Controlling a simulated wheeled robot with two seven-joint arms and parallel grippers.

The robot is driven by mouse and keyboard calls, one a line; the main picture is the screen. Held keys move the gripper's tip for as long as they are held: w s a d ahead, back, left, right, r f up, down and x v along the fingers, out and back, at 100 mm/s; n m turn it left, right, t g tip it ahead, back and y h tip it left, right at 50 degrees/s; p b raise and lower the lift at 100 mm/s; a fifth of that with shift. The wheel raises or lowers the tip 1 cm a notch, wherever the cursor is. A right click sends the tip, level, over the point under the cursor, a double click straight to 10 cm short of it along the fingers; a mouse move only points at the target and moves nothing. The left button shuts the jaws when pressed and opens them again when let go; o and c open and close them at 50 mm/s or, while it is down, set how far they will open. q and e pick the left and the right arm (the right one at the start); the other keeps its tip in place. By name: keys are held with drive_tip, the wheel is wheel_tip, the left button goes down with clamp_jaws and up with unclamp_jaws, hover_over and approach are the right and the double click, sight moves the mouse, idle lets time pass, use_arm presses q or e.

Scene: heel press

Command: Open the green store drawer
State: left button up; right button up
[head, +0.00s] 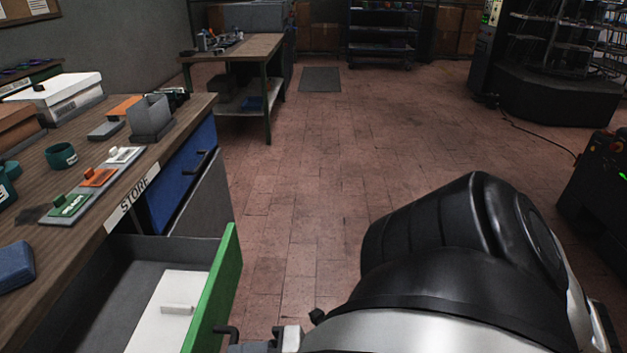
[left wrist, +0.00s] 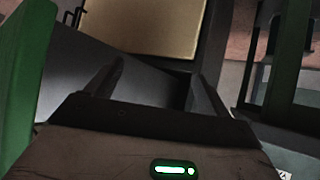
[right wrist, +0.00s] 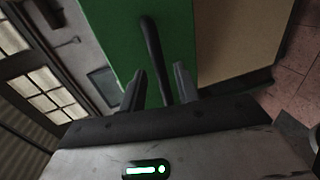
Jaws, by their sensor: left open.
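The green store drawer (head: 222,290) stands pulled out from under the bench, its grey inside showing in the head view. A white block with a raised grip (head: 165,310) lies in it. Its black bar handle (right wrist: 152,45) runs up the green front in the right wrist view. My right gripper (right wrist: 160,72) has its fingers apart on either side of this handle, with a gap showing. My left gripper (left wrist: 155,80) is open and empty; a tan panel (left wrist: 145,25) lies beyond it, and a green surface (left wrist: 22,70) fills the left edge. It is outside the head view.
The bench (head: 190,115) carries a STORE label, a tag rack (head: 95,185), a grey holder (head: 150,118) and a blue block (head: 14,266). A blue drawer (head: 190,175) sits farther along. The tiled floor (head: 300,180) right of the bench is clear.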

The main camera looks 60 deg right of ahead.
use_arm(q)
drive_tip(key=shift+s+a+p, duration=0.1)
drive_tip(key=shift+s+p, duration=0.1)
drive_tip(key=shift+p, duration=0.3)
use_arm(e)
drive_tip(key=v, duration=1.2)
drive_tip(key=shift+s, duration=0.2)
use_arm(q)
drive_tip(key=shift+r, duration=0.1)
use_arm(e)
drive_tip(key=shift+d, duration=0.1)
